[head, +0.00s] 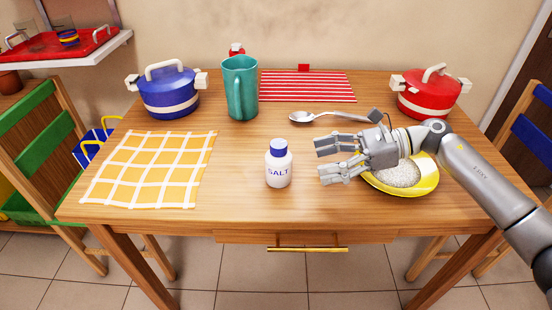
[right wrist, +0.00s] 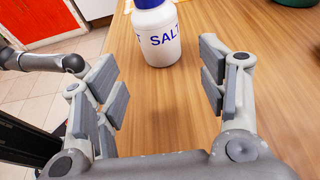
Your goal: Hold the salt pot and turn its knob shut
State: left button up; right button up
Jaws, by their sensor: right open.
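The salt pot (head: 279,168) is a white bottle with a blue knob (head: 278,145) on top and the word SALT on its front. It stands upright on the wooden table, near the front middle. My right gripper (head: 328,160) is open and empty, to the right of the pot and apart from it, with its fingers pointing at it. In the right wrist view the pot (right wrist: 158,38) stands ahead, beyond the open fingers (right wrist: 162,85); the top of its knob is cut off by the frame. My left gripper does not show in the head view.
A yellow plate of white grains (head: 428,184) lies under my right wrist. A spoon (head: 325,117), teal pitcher (head: 240,88), blue pot (head: 168,92), red pot (head: 428,95) and striped mat (head: 308,87) stand farther back. A yellow checked cloth (head: 150,170) lies left. The table around the salt pot is clear.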

aim_at(284, 169)
pick_arm(q)
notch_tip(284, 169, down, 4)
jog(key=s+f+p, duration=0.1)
jog(key=p, duration=0.1)
pick_arm(e)
jog(key=x, duration=0.5)
jog(key=shift+s+a+r, duration=0.1)
jog(key=shift+a, duration=0.15)
jog(key=b+x, duration=0.2)
jog(key=x, duration=0.1)
jog(key=shift+a+f, duration=0.15)
jog(key=shift+f, duration=0.1)
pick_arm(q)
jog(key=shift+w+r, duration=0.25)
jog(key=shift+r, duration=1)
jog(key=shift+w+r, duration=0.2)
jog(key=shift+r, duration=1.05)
pick_arm(e)
jog(key=shift+a+f, duration=0.1)
jog(key=shift+a, duration=0.35)
jog(key=c, duration=0.9)
